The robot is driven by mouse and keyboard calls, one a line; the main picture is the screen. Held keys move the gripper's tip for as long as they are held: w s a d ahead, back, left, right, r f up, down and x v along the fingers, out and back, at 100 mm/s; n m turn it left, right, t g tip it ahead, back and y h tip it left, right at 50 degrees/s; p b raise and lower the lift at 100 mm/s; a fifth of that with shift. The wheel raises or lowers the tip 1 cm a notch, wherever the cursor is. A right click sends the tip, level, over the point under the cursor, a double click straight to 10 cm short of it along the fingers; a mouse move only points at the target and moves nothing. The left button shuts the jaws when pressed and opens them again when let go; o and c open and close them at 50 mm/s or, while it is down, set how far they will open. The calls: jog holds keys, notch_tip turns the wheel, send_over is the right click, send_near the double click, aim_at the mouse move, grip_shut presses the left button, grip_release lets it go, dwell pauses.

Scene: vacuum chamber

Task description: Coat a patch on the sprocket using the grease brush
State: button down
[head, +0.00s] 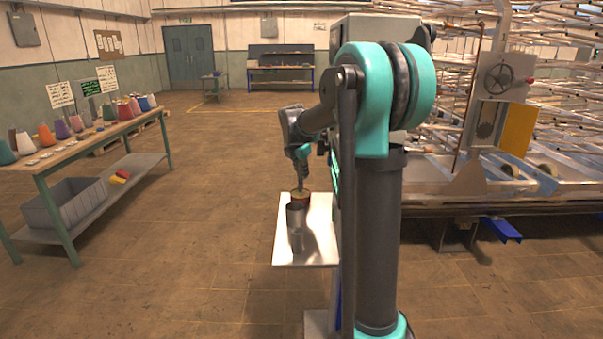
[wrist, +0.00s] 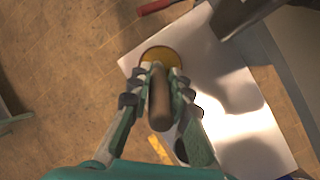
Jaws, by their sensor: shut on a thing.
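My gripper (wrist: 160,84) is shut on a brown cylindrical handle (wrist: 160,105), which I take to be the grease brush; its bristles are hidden. In the wrist view the handle stands over a round pot with yellow contents (wrist: 160,55), on a pale metal shelf (wrist: 235,95). In the head view my gripper (head: 299,174) points down at this red-sided pot (head: 302,196); I cannot tell whether the brush touches the grease.
A red-handled tool (wrist: 155,6) lies at the wrist view's top. A bench with coloured cones (head: 95,140) stands left; a large frame with a handwheel (head: 498,79) stands right. Floor between is clear.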

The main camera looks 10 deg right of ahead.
jog(key=shift+r, duration=3.25)
